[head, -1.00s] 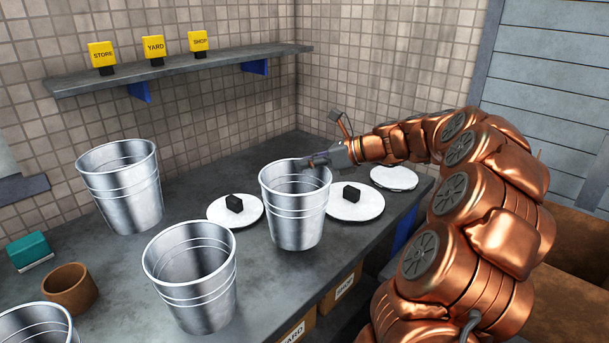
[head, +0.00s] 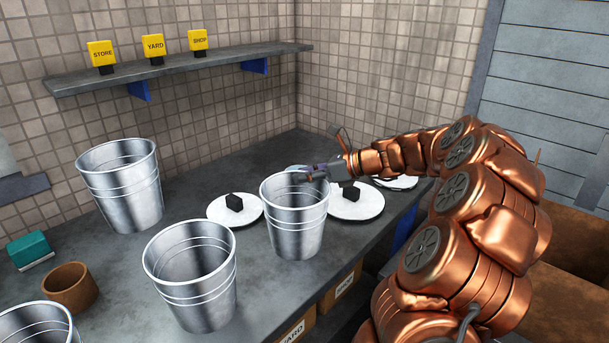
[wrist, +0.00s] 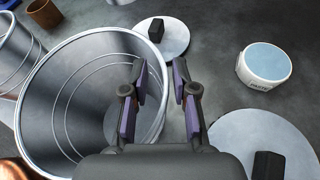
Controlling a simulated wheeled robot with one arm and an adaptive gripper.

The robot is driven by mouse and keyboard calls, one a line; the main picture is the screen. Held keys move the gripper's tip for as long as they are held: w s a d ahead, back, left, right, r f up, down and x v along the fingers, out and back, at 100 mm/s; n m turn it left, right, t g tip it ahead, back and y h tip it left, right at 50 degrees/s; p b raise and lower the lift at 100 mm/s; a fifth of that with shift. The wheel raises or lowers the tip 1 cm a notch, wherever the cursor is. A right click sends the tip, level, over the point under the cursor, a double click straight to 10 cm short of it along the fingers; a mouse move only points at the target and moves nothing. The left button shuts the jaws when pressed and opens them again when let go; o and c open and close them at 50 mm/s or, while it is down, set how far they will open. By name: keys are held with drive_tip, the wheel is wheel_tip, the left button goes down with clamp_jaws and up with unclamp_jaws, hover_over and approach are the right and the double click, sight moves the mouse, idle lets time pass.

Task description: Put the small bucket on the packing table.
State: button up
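A small ribbed metal bucket (head: 294,222) stands upright on the grey table (head: 262,288), near its right end. It looks a little narrower than the other buckets. In the wrist view the bucket (wrist: 45,100) fills the left side and is empty inside. My gripper (head: 312,173) is at its right rim. In the wrist view my gripper (wrist: 160,80) has one finger inside the bucket and one outside, with the rim between them. The fingers are apart, with gaps to the rim.
Other metal buckets (head: 125,190) (head: 192,285) (head: 35,325) stand left. White lids with black knobs (head: 222,215) (head: 360,208) lie close by. A pale blue-topped tin (wrist: 265,65) stands behind. A brown pot (head: 70,290) and teal object (head: 28,248) sit left. A shelf (head: 190,65) holds yellow signs.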

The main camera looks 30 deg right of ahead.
drive_tip(key=shift+r, duration=0.1)
drive_tip(key=shift+s+d+r, duration=0.1)
drive_tip(key=shift+d+r, duration=0.05)
drive_tip(key=v, duration=1.1)
drive_tip(key=shift+s+d+b, duration=0.2)
drive_tip(key=shift+s+b, duration=0.05)
drive_tip(key=shift+b, duration=0.1)
